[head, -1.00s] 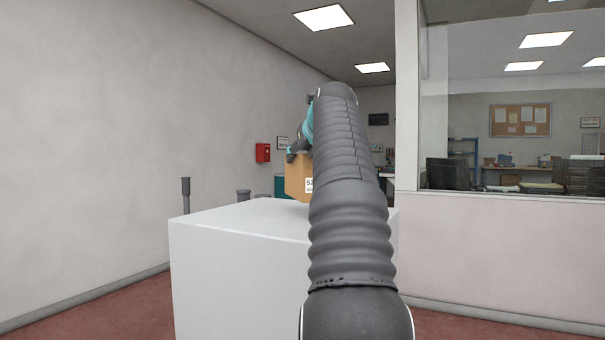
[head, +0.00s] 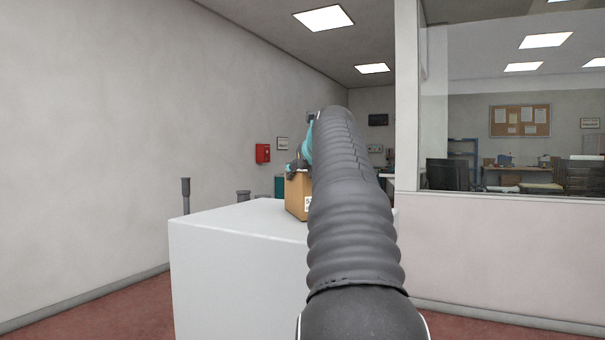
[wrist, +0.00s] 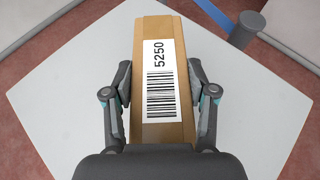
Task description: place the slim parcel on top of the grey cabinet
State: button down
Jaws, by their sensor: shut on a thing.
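The slim parcel (wrist: 184,50) is a brown cardboard box with a white label reading 5250. My gripper (wrist: 161,95) is shut on its two long sides in the wrist view. In the head view the parcel (head: 297,192) is upright at the cabinet top, partly hidden behind my arm, with my gripper (head: 298,168) at its upper end. The grey cabinet (head: 235,265) is a pale block in front of me. Its top also fills much of the wrist view (wrist: 60,110) beneath the parcel. The parcel's lower edge appears at or very close to the top; I cannot tell if they touch.
Grey posts (head: 186,195) stand behind the cabinet at left, and a post with a blue belt (wrist: 243,30) shows in the wrist view. A white wall (head: 90,140) runs along the left. A glazed partition (head: 500,250) stands at right. The cabinet top around the parcel is clear.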

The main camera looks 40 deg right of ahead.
jog(key=shift+f, duration=0.1)
jog(key=shift+c, duration=1.7)
grip_release()
jog(key=shift+s+a+r, duration=0.1)
jog(key=shift+s+r, duration=0.15)
jog(key=v, duration=1.1)
jog(key=shift+s, duration=0.2)
jog(key=shift+a, duration=0.15)
